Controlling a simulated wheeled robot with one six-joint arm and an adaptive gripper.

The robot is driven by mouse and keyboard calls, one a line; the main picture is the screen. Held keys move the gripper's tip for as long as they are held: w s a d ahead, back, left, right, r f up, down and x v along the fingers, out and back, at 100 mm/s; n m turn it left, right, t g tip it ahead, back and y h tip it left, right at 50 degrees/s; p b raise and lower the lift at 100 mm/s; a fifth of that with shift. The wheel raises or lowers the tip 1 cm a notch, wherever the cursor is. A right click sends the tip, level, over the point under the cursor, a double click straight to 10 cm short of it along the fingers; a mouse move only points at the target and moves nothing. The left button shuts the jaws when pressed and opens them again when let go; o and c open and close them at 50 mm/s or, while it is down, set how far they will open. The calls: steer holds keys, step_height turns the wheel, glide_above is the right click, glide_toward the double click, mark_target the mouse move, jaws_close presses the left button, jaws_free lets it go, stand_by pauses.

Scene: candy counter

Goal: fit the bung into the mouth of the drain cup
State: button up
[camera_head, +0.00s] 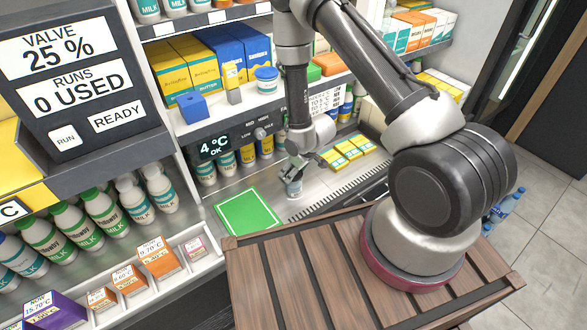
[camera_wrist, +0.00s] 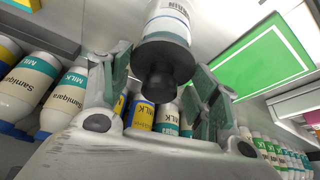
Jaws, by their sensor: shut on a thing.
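The bung (camera_wrist: 162,80) is a dark, stepped round plug between the finger pads, lined up with the cup's near end. I cannot tell whether it is inside the mouth or only against it. My gripper (camera_head: 294,170) is directly above the cup, shut on the bung; its fingers also show in the wrist view (camera_wrist: 162,63).
The green mat (camera_head: 250,213) lies flat left of the cup. Yellow boxes (camera_head: 346,152) lie to the right, beyond a dark slotted strip (camera_head: 338,196). Bottles stand behind under a shelf with a temperature display (camera_head: 215,147). A wooden slatted top (camera_head: 330,262) is in front.

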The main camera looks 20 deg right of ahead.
steer(key=shift+f, duration=0.65)
steer(key=o, duration=1.1)
steer(key=shift+c, duration=0.2)
steer(key=v, duration=1.2)
steer(key=shift+s, duration=0.1)
